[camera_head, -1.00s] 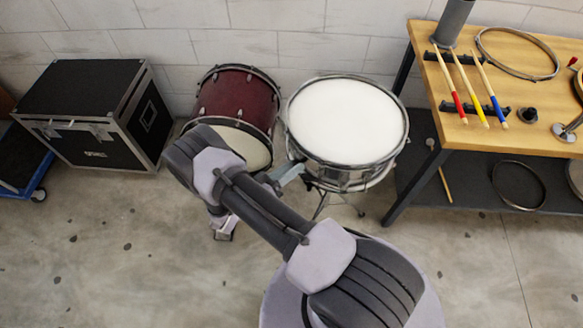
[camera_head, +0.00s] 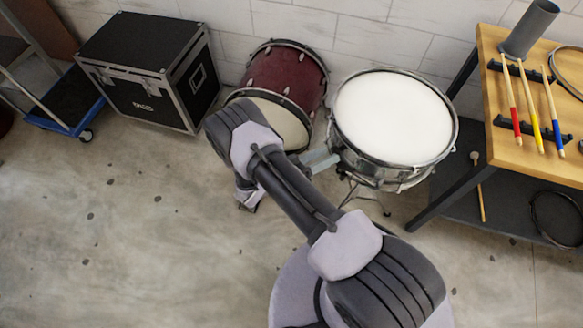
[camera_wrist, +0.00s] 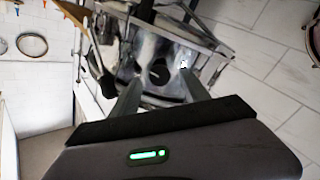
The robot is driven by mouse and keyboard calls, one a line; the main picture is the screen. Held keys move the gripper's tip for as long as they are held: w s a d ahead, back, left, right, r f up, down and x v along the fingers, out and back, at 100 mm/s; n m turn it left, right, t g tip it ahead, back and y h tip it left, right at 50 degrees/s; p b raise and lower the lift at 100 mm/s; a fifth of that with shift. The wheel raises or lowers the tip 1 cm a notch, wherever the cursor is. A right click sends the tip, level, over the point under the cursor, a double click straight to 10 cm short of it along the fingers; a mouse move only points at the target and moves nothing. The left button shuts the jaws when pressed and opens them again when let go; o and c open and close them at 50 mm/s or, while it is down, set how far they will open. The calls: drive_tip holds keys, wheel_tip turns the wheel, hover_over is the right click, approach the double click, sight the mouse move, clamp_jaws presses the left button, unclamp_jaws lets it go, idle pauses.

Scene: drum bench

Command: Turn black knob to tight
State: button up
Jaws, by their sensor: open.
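The snare drum (camera_head: 393,118) with a white head and metal shell stands on a stand in the middle of the head view. In the wrist view, its shell (camera_wrist: 205,50) is tilted in the picture. A round black knob (camera_wrist: 158,72) shows there on a metal fitting of the shell. My gripper (camera_wrist: 161,78) is open, its two fingers on either side of the knob in the picture. I cannot tell whether they touch it. In the head view my gripper (camera_head: 322,160) is beside the drum's left side, and the knob is hidden.
A red bass drum (camera_head: 284,82) stands behind my arm to the left. A black case (camera_head: 150,70) and a blue dolly (camera_head: 75,125) are farther left. A wooden bench (camera_head: 515,152) with coloured sticks (camera_head: 534,105) is at right. The floor at front left is clear.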

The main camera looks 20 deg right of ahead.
drive_tip(key=s+a+p, duration=0.2)
drive_tip(key=s+a, duration=0.1)
drive_tip(key=a, duration=1.2)
drive_tip(key=shift+a, duration=0.35)
drive_tip(key=shift+r, duration=0.15)
drive_tip(key=s+d+r+g+y, duration=0.1)
drive_tip(key=d+r+g+y, duration=0.3)
drive_tip(key=r, duration=0.7)
drive_tip(key=a+r+g+y, duration=0.1)
drive_tip(key=r+g+y, duration=0.3)
drive_tip(key=r, duration=0.7)
drive_tip(key=s+r+n+t+y, duration=0.4)
drive_tip(key=s+r+t+y, duration=0.6)
drive_tip(key=r, duration=0.6)
drive_tip(key=s+a+y, duration=0.1)
drive_tip(key=s, duration=0.1)
drive_tip(key=shift+s+r+n+y, duration=0.3)
drive_tip(key=shift+s, duration=0.1)
